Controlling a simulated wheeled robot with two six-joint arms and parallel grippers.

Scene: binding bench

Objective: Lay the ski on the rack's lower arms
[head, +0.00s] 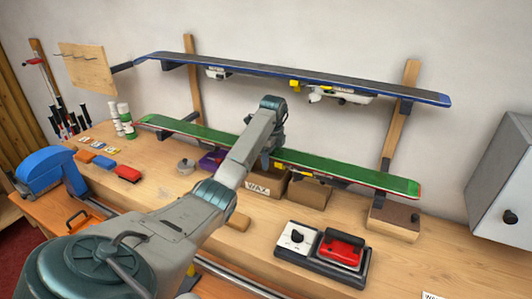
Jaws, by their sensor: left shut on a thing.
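The green ski (345,172) runs lengthwise below the blue ski, in front of the rack's wooden uprights (393,135). My left gripper (276,151) is at the ski's middle and shut on it; my own arm hides most of the fingers. The rack's right lower arm (386,164) shows dark just behind the ski. I cannot tell whether the ski touches the lower arms. A blue ski (300,78) with bindings lies on the rack's upper arms. My right gripper is not in view.
Below the green ski stand a WAX box (258,188), an open cardboard box (308,191) and a wooden block (395,220). A red iron (341,248) sits in front. A grey cabinet (502,170) is at right; a blue vise-like tool (45,168) is at left.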

